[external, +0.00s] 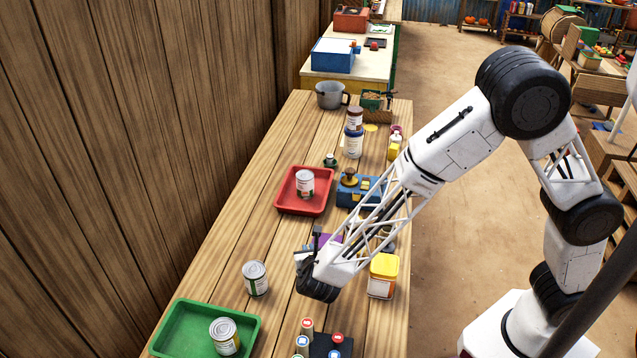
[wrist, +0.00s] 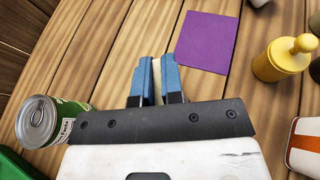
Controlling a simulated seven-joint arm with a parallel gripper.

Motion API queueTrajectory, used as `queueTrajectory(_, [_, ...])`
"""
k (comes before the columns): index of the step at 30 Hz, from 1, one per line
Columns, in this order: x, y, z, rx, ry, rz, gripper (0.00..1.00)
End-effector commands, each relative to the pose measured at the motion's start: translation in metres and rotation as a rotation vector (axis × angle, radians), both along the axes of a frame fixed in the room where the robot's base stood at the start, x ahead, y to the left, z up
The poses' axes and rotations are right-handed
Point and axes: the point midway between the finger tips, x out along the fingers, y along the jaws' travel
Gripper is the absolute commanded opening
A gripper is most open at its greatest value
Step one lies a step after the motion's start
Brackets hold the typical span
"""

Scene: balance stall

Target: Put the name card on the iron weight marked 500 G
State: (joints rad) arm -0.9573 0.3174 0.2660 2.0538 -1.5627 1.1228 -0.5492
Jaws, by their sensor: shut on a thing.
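My gripper (wrist: 157,84) has blue fingers shut on a thin, pale cream piece seen edge-on in the wrist view; I take it for the name card (wrist: 156,68), but no writing shows. In the external view my gripper (external: 306,254) is low over the middle of the table, partly hidden by my wrist. I cannot pick out the 500 G weight for certain, as no such marking is readable. A small dark green knobbed piece (external: 330,160) stands behind the red tray, and a blue block with brass-coloured pieces (external: 357,192) stands to the tray's right.
A purple square (wrist: 205,42) lies flat beside my fingers. A green-labelled can (wrist: 45,122) stands at left in the wrist view, a yellow bottle (wrist: 282,60) at right. The red tray (external: 284,205) holds a can; the green tray (external: 180,322) holds another. A yellow-lidded tub (external: 383,275) is near the right edge.

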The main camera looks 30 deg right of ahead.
Motion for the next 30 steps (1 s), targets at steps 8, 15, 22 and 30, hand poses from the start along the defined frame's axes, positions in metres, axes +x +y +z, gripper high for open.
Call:
queueTrajectory(8, [0.000, 0.000, -0.003, 0.000, 0.000, 0.000, 0.16])
queueTrajectory(15, [0.000, 0.000, -0.003, 0.000, 0.000, 0.000, 0.33])
queueTrajectory(22, [0.000, 0.000, -0.001, 0.001, 0.000, 0.000, 0.33])
queueTrajectory(30, [-0.011, 0.005, 0.006, 0.001, -0.001, 0.001, 0.33])
